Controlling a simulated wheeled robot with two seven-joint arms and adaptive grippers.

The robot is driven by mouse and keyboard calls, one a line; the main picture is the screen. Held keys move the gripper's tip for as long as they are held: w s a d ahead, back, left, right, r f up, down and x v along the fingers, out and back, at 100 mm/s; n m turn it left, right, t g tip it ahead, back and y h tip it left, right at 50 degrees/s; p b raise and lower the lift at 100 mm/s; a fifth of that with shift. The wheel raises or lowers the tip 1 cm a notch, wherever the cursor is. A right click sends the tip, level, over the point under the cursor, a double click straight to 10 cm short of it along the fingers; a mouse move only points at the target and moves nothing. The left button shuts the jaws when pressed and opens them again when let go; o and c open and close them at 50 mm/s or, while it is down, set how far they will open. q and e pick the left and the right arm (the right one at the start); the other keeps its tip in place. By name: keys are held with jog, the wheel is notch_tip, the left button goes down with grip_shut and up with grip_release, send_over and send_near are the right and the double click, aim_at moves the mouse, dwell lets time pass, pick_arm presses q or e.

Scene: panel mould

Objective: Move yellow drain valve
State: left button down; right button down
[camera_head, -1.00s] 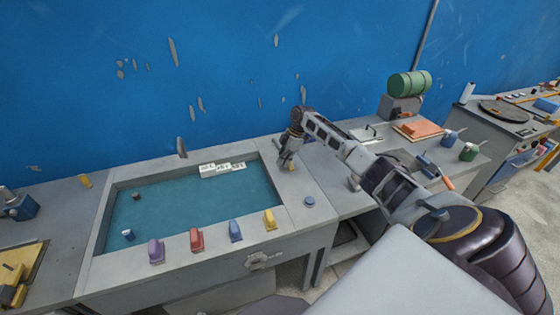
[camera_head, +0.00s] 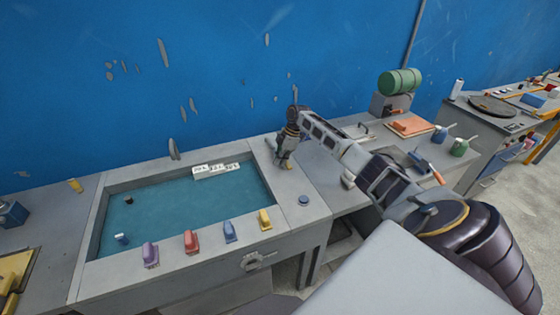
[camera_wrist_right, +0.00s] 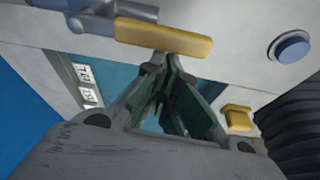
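A yellow handle bar (camera_wrist_right: 165,38) on a grey pipe-like fitting shows on the grey rim in the right wrist view. I take it to be the drain valve. In the head view my right gripper (camera_head: 283,163) hides that spot, at the basin's right rim. In the right wrist view the fingertips of my right gripper (camera_wrist_right: 165,64) are close together at the bar's lower edge. Whether they grip it I cannot tell. A small yellow block (camera_head: 265,219) sits on the basin's front rim; it also shows in the right wrist view (camera_wrist_right: 238,117). My left gripper is not in view.
A round blue button (camera_head: 303,199) sits to the right. The blue wall stands behind.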

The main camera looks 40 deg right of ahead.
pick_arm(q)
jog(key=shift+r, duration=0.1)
pick_arm(e)
jog(key=shift+a, duration=0.15)
